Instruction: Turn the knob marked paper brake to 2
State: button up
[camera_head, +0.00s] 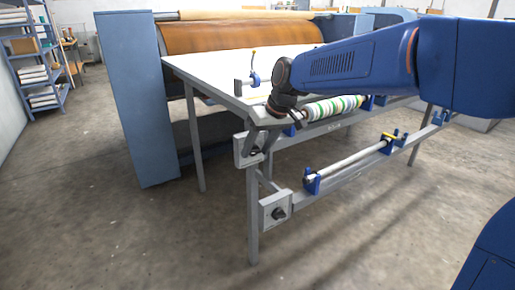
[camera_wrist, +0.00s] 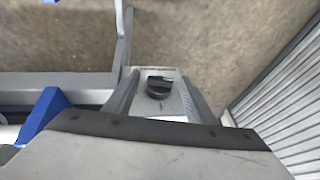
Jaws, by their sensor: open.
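A small grey box (camera_head: 241,152) sits at the near end of the table's upper rail, partly hidden behind my gripper (camera_head: 257,153). In the wrist view a black knob (camera_wrist: 160,85) is on a light grey plate, with its bar lying nearly left to right. My gripper's two grey fingers (camera_wrist: 160,92) are open, one on each side of the knob, and I cannot tell whether they touch it. A second grey box (camera_head: 267,222) with a black knob (camera_head: 278,213) is on the lower rail. No marking is readable on either.
A striped paper roll (camera_head: 333,108) lies on the upper rail, and a bare bar (camera_head: 350,162) rests in blue holders below. The white table top (camera_head: 215,70) is behind, with the calender's brown roller (camera_head: 235,37) beyond. The floor in front is clear.

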jog(key=c, duration=1)
jog(key=shift+c, duration=0.2)
jog(key=shift+d, duration=0.1)
jog(key=g+y, duration=0.1)
jog(key=y, duration=0.1)
jog(key=shift+w+d+f+m+g+y, duration=0.1)
jog(key=shift+w+d+m+g+y, duration=0.1)
jog(key=shift+m+g+y, duration=0.2)
jog(key=y, duration=0.1)
jog(key=g+y, duration=0.1)
jog(key=m+g+y, duration=0.1)
jog(key=shift+w+d+f+y, duration=0.15)
jog(key=shift+d+f+y, duration=0.05)
jog(key=shift+f+y, duration=0.1)
jog(key=shift+d+f+m+g+y, duration=0.15)
jog(key=shift+m+g+y, duration=0.25)
jog(key=shift+y, duration=0.75)
jog(key=shift+a+f+m+g+y, duration=0.15)
jog(key=shift+m+g+y, duration=0.25)
jog(key=shift+y, duration=0.7)
jog(key=shift+d+f+m+g+y, duration=0.15)
jog(key=shift+m+g+y, duration=0.2)
jog(key=shift+y, duration=0.8)
jog(key=shift+g, duration=0.25)
